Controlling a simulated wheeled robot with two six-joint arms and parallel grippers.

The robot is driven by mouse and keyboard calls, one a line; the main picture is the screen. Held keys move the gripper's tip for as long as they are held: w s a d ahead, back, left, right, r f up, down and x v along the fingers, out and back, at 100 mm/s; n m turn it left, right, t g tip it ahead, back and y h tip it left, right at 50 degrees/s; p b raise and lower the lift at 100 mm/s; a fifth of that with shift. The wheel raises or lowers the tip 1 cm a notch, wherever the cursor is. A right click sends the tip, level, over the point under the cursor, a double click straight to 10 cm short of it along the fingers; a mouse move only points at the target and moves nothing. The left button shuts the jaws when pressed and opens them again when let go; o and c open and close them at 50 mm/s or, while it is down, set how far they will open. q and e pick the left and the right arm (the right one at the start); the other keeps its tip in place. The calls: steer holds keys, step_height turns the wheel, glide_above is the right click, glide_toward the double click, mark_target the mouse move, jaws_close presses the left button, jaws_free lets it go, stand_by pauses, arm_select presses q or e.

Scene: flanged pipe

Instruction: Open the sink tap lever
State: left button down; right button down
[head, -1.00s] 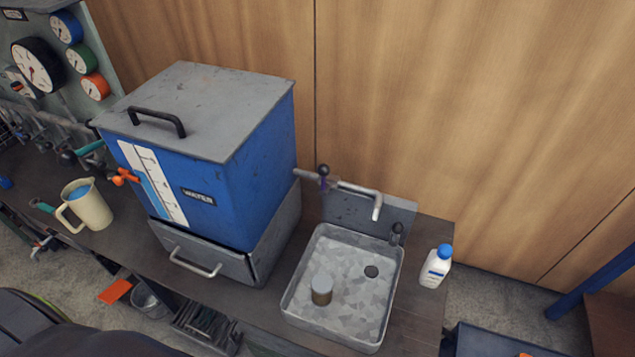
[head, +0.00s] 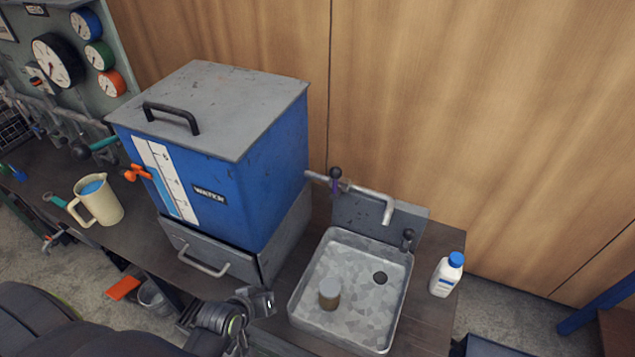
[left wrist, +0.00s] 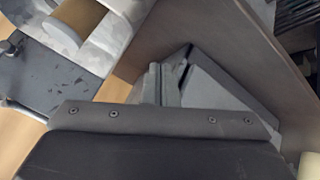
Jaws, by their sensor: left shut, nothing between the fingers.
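The grey metal sink (head: 401,296) sits on the dark counter. A tap pipe with a bent spout (head: 388,208) runs over its back edge. A black-knobbed lever with a purple band (head: 336,180) stands upright on this pipe, near the blue tank. A second small black-knobbed part (head: 407,240) stands at the sink's back right corner. My left gripper (head: 266,302) is at the counter's front edge, left of the sink, well away from the taps. It is shut and empty. Its fingers show in the left wrist view (left wrist: 172,78). My right gripper is not in view.
The blue water tank (head: 250,200) stands left of the sink. A white bottle with blue cap (head: 446,277) stands to its right. A cream jug (head: 98,203) is far left.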

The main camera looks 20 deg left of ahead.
arm_select(q)
steer(key=w+d+r+n+t+h, duration=0.1)
steer(key=w+d+r+n+t, duration=0.3)
steer(key=w+r, duration=0.4)
steer(key=n+t, duration=0.6)
steer(key=n, duration=0.4)
glide_toward(336, 183)
steer(key=s+a+r, duration=0.2)
steer(key=a, duration=0.2)
steer(key=w+d+p, duration=0.1)
steer(key=w, duration=0.8)
steer(key=shift+m+p, duration=0.3)
steer(key=shift+w+r, duration=0.1)
steer(key=shift+r, duration=0.05)
